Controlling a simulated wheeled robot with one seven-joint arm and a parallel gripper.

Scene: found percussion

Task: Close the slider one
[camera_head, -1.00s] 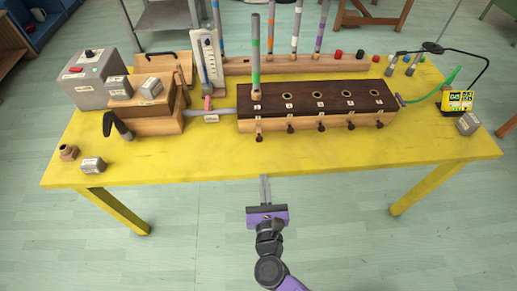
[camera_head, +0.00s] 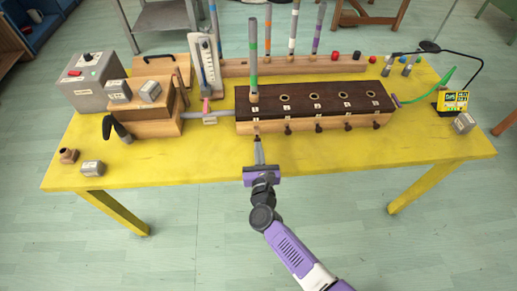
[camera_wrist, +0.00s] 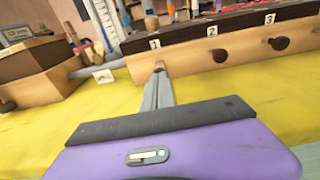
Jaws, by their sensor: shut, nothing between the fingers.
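The wooden box (camera_head: 320,119) with a dark top stands on the yellow table, with a row of round dark sliders along its front. Slider one (camera_head: 256,136) is the leftmost, beneath label 1, and appears to stick out farther than its neighbours. My gripper (camera_head: 258,142) is shut and empty, pointing at slider one from the front. In the wrist view the shut fingers (camera_wrist: 159,80) cover most of slider one (camera_wrist: 159,66). I cannot tell whether the tips touch it. Slider two (camera_wrist: 220,55) and slider three (camera_wrist: 279,43) show clear to the right.
A grey-green tube (camera_head: 254,70) stands upright in hole one. A wooden bellows-like box (camera_head: 150,115) and pipe (camera_head: 208,117) lie left of the sliders. A yellow meter (camera_head: 452,102) stands at the right. The yellow table's front strip (camera_head: 350,160) is clear.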

